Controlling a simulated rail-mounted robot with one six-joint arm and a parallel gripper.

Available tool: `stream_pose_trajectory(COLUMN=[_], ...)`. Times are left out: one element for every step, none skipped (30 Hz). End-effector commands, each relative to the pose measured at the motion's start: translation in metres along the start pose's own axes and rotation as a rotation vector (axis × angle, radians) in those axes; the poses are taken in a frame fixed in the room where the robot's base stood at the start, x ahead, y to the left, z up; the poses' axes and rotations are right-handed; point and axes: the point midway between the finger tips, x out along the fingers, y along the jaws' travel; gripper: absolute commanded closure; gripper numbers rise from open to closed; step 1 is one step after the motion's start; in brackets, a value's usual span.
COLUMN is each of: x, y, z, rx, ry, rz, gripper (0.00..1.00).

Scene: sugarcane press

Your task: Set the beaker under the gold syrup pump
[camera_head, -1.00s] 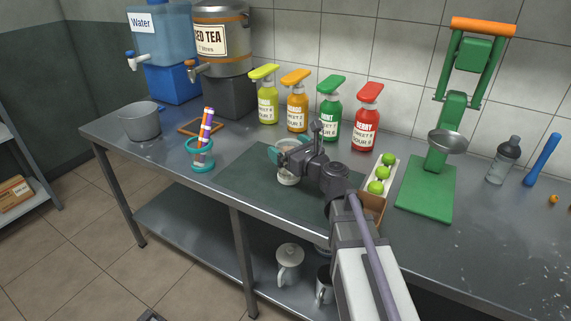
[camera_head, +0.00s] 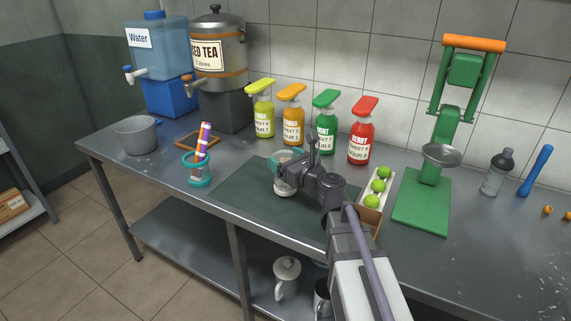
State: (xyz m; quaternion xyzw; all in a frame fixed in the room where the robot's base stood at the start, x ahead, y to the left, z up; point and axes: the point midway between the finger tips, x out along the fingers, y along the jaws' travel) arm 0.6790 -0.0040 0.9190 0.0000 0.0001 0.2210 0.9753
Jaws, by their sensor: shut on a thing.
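The gold syrup pump (camera_head: 292,120), an amber bottle with an orange pump head, stands in the row of bottles at the back, second from the left. My gripper (camera_head: 291,176) is over the dark mat, in front of that bottle and apart from it. It is shut on the beaker (camera_head: 284,190), a pale cup with teal at its upper part. The beaker is upright and partly hidden by the gripper. I cannot tell whether its base touches the mat.
Beside the gold pump stand yellow-green (camera_head: 261,112), green (camera_head: 325,128) and red (camera_head: 361,137) pumps. A box of limes (camera_head: 367,218) lies right of my gripper, then a green press (camera_head: 421,205). A teal holder with straws (camera_head: 199,172) stands left. The dark mat (camera_head: 240,193) has free room.

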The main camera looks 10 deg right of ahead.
Motion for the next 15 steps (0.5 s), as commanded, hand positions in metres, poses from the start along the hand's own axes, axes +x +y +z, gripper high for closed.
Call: stream_pose_trajectory(x=[0.0, 0.0, 0.0, 0.0, 0.0, 0.0, 0.0, 0.0, 0.0, 0.0, 0.0, 0.0, 0.0, 0.0, 0.0], y=[0.0, 0.0, 0.0, 0.0, 0.0, 0.0, 0.0, 0.0, 0.0, 0.0, 0.0, 0.0, 0.0, 0.0, 0.0], z=[0.017, 0.024, 0.034, 0.042, 0.049, 0.06, 0.067, 0.073, 0.081, 0.085, 0.089, 0.092, 0.093, 0.093, 0.092], rx=[0.0, 0.0, 0.0, 0.0, 0.0, 0.0, 0.0, 0.0, 0.0, 0.0, 0.0, 0.0, 0.0, 0.0, 0.0], ry=[0.0, 0.0, 0.0, 0.0, 0.0, 0.0, 0.0, 0.0, 0.0, 0.0, 0.0, 0.0, 0.0, 0.0, 0.0], rz=[0.0, 0.0, 0.0, 0.0, 0.0, 0.0, 0.0, 0.0, 0.0, 0.0, 0.0, 0.0, 0.0, 0.0, 0.0], gripper=[0.64, 0.64, 0.64, 0.64, 0.64, 0.64, 0.64, 0.64, 0.64, 0.64, 0.64, 0.64, 0.64, 0.64, 0.64])
